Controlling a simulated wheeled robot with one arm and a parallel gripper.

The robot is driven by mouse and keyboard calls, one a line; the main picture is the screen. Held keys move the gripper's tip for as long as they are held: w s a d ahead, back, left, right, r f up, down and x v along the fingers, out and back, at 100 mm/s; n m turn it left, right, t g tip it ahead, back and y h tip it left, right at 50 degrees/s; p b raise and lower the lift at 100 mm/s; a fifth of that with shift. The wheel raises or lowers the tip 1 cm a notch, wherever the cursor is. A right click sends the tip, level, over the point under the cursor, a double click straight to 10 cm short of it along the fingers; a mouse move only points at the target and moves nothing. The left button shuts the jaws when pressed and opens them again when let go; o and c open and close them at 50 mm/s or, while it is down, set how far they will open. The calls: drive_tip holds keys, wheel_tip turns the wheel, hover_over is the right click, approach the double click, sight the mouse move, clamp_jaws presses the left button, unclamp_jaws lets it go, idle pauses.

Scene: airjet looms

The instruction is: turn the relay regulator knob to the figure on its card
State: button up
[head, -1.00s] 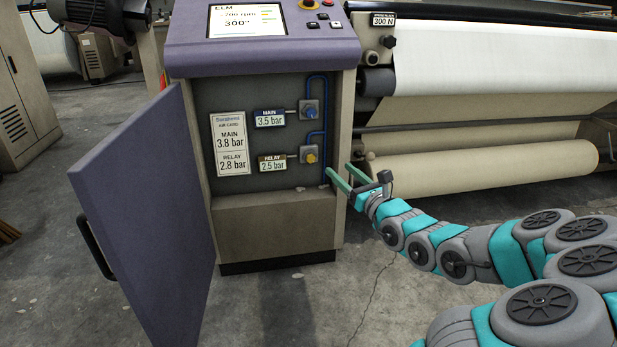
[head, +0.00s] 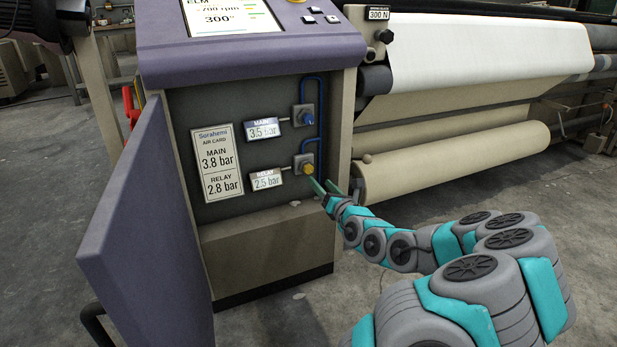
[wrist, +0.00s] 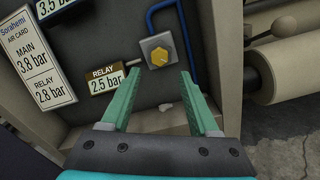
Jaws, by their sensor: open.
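The relay regulator knob (head: 307,168) is yellow and sits on a grey block at the lower right of the open cabinet panel. It also shows in the wrist view (wrist: 159,57), just beyond my fingertips. The relay display (head: 266,179) beside it reads 2.5 bar. The air card (head: 217,162) on the left lists MAIN 3.8 bar and RELAY 2.8 bar. My gripper (head: 321,187) has green fingers and is open and empty, a little below and right of the knob in the head view. In the wrist view my gripper (wrist: 160,88) has the knob above and between its spread fingers, not touching.
The blue main knob (head: 304,116) is above, with its display (head: 263,130) at 3.5 bar. Blue tubing runs along the panel's right side. The open purple door (head: 140,225) stands at left. A cloth roll (head: 450,160) lies at right.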

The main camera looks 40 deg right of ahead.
sight(309, 170)
drive_tip(key=x, duration=0.7)
drive_tip(key=shift+s, duration=0.1)
drive_tip(key=shift+a+p, duration=0.1)
drive_tip(key=shift+p, duration=0.35)
clamp_jaws()
idle(0.5)
